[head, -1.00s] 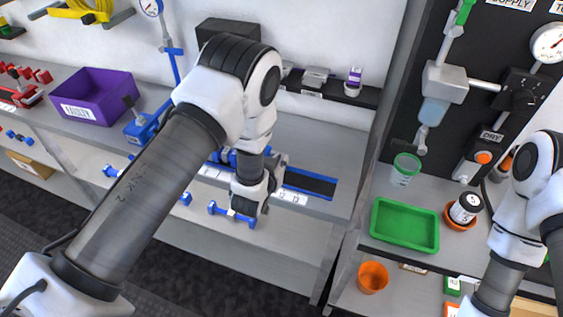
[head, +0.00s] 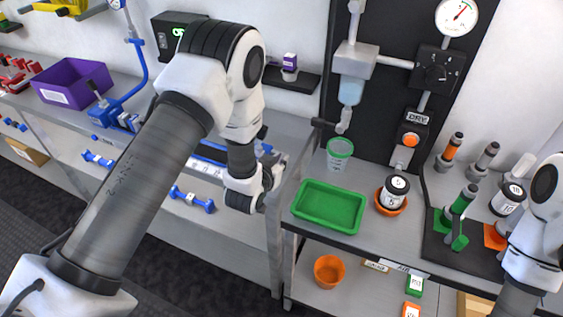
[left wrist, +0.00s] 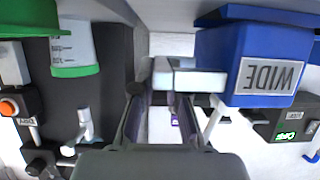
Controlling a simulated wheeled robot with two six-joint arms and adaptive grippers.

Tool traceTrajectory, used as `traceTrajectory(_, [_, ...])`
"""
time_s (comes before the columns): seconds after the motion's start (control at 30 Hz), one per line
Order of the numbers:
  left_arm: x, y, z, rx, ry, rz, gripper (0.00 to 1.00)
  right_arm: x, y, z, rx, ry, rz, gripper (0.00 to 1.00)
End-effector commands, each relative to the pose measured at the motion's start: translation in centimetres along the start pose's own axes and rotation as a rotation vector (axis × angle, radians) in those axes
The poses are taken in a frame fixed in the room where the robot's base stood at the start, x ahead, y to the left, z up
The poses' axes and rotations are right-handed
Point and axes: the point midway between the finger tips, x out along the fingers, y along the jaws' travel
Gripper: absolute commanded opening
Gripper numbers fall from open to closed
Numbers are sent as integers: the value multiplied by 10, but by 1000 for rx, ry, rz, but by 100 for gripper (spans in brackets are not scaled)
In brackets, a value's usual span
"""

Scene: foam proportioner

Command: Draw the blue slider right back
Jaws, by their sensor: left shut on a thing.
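A blue block labelled WIDE (left wrist: 222,62), which appears to be the blue slider, shows in the left wrist view with a pale bar (left wrist: 190,80) beside it. My left gripper (left wrist: 162,98) is shut on that pale bar. In the head view my left gripper (head: 270,178) is low near the right end of the left bench. A bit of blue (head: 266,148) shows just behind it. The blue rail with white number tags (head: 208,153) is partly hidden by my left arm. My right gripper is out of view.
A green tray (head: 330,207), a green-rimmed cup (head: 340,150) and a black-and-white canister (head: 395,190) stand on the right bench. A purple bin (head: 72,82) and a blue stand (head: 112,112) are on the left. Blue dumbbell-shaped parts (head: 192,199) lie on the lower shelf.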

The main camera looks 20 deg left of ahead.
Motion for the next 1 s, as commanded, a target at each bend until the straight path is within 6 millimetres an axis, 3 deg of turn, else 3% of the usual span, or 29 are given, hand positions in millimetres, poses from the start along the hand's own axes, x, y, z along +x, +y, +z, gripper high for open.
traceTrajectory(0.33, [0,4,0,5,1,12,0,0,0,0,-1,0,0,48])
traceTrajectory(0.37, [0,4,0,5,0,12,20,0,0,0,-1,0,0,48])
traceTrajectory(0.4, [0,4,0,5,0,12,34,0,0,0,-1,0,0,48])
traceTrajectory(0.43, [0,4,0,5,0,12,39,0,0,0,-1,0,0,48])
traceTrajectory(0.77, [-3,3,0,3,0,9,39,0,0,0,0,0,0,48])
traceTrajectory(0.87, [-15,3,0,4,-2,9,39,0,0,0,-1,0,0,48])
traceTrajectory(1.0, [-48,4,0,5,-3,9,39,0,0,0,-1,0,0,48])
